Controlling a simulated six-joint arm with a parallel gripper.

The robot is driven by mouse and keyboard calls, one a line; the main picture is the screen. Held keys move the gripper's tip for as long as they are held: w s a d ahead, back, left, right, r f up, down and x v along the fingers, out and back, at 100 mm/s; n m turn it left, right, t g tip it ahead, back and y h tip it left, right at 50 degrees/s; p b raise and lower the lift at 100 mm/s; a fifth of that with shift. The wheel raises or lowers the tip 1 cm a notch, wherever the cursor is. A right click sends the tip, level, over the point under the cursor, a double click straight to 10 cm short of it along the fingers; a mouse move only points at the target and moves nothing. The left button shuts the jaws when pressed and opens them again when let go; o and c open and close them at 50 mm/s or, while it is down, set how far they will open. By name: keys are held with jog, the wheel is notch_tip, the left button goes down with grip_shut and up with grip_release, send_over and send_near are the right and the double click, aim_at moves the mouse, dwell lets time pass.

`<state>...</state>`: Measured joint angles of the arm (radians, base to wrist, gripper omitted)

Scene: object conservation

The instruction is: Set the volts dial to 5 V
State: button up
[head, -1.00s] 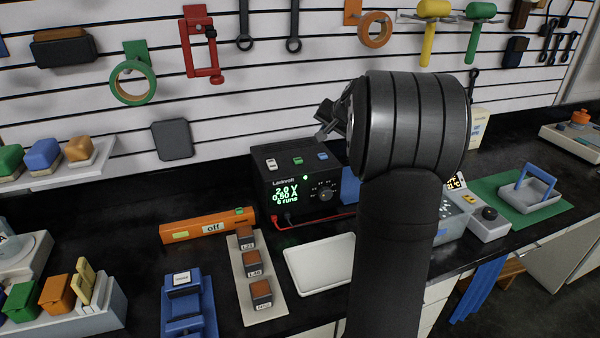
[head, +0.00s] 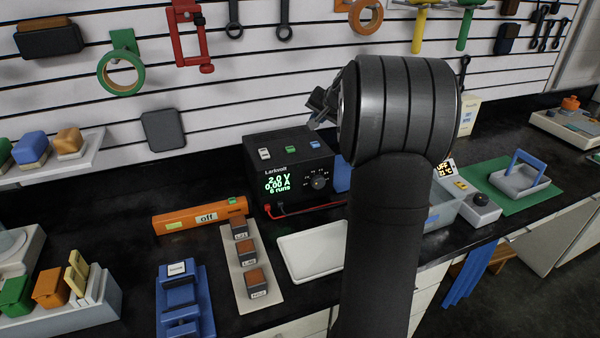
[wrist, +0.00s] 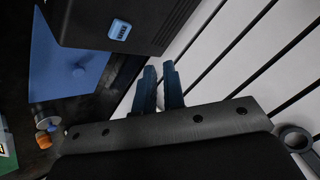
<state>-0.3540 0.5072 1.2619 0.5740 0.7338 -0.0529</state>
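The black bench power supply (head: 290,170) stands at the back of the bench. Its green display (head: 278,184) reads 2.0 V, 0.00 A and a line of runs. The round volts dial (head: 319,183) sits right of the display, with small marks around it. My gripper (head: 320,110) is above and right of the supply, near the wall, not touching the dial. In the wrist view two dark blue fingers (wrist: 159,88) stand apart with a gap between them and nothing held. The supply's dark case (wrist: 125,22) shows at the top there; the dial is not visible in that view.
Red and black leads (head: 305,208) run from the supply's front. A white tray (head: 312,255) lies before it, beside a strip of small blocks (head: 247,250). An orange bar marked off (head: 200,217) lies left. A blue panel (wrist: 65,65) stands beside the supply.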

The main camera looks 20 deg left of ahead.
jog(key=o, duration=1)
jog(key=d, duration=0.2)
jog(key=s+d+f+n+g, duration=0.1)
jog(key=d, duration=0.1)
jog(key=d+n+g, duration=0.1)
jog(key=shift+s+d+f+h, duration=0.25)
jog(key=shift+s+d+h, duration=0.05)
jog(key=shift+s+d, duration=0.1)
jog(key=n+g, duration=0.4)
jog(key=n, duration=0.1)
send_near(321, 182)
jog(key=x, duration=0.9)
jog(key=shift+a+f, duration=0.1)
jog(key=shift+f, duration=0.05)
